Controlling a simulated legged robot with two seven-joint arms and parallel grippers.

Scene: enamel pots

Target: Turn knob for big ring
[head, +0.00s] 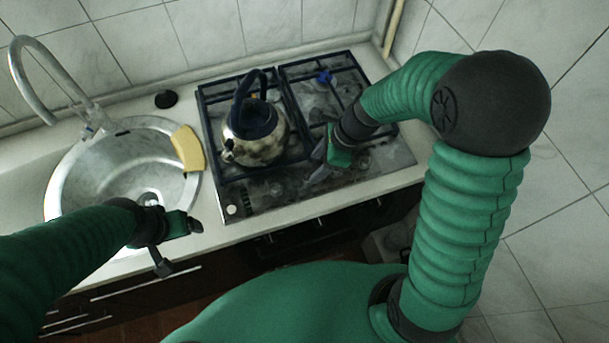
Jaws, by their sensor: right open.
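The gas hob (245,203) is set in the counter, with dark grates and a control strip along its front edge. A pale round knob (232,210) shows at the strip's front left corner, and other knobs (276,188) are faint further right. I cannot tell which knob serves the big ring. My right gripper (318,165) is open over the front middle of the hob, close to the control strip. Its fingers hide part of the strip, and contact with a knob cannot be made out. My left gripper (180,243) is open and empty in front of the counter edge.
A metal kettle (257,140) with a dark handle stands on the left grate. A small blue item (325,77) is at the back right burner. A round sink (85,170) with a yellow sponge-like block (188,148) on its rim lies left. Tiled walls bound the back and right.

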